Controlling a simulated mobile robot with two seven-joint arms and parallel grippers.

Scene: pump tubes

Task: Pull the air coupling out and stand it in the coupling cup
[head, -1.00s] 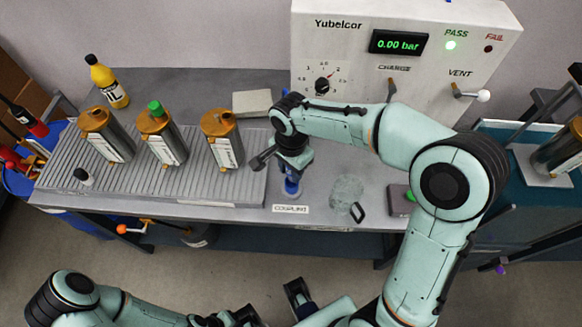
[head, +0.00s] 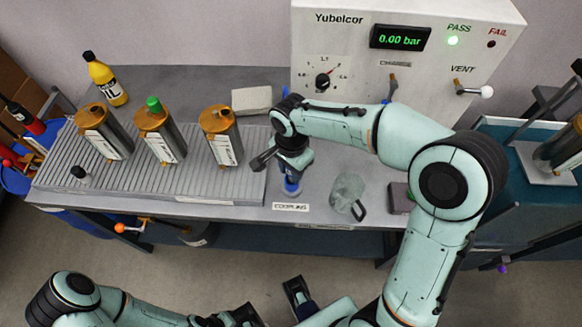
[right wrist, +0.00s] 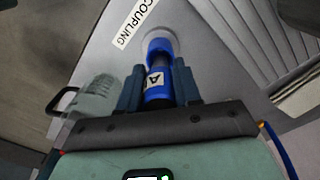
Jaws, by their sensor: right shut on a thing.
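The air coupling (right wrist: 157,84), a dark and blue cylinder with a white "A" label, is between the fingers of my right gripper (right wrist: 157,88) in the right wrist view. The gripper is shut on it. A bright blue round part (right wrist: 160,48) shows at its far end, at the table; I cannot tell whether this is the cup's rim or part of the coupling. In the head view my right gripper (head: 291,172) points down above the "COUPLING" label (head: 291,207), with blue showing just below it.
A ribbed rack (head: 150,185) with several metal canisters is left of the right gripper. A translucent mug (head: 347,190) stands close on the right. The pressure panel (head: 345,40) stands behind and reads 0.00 bar with the PASS lamp lit. A yellow bottle (head: 105,80) stands back left.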

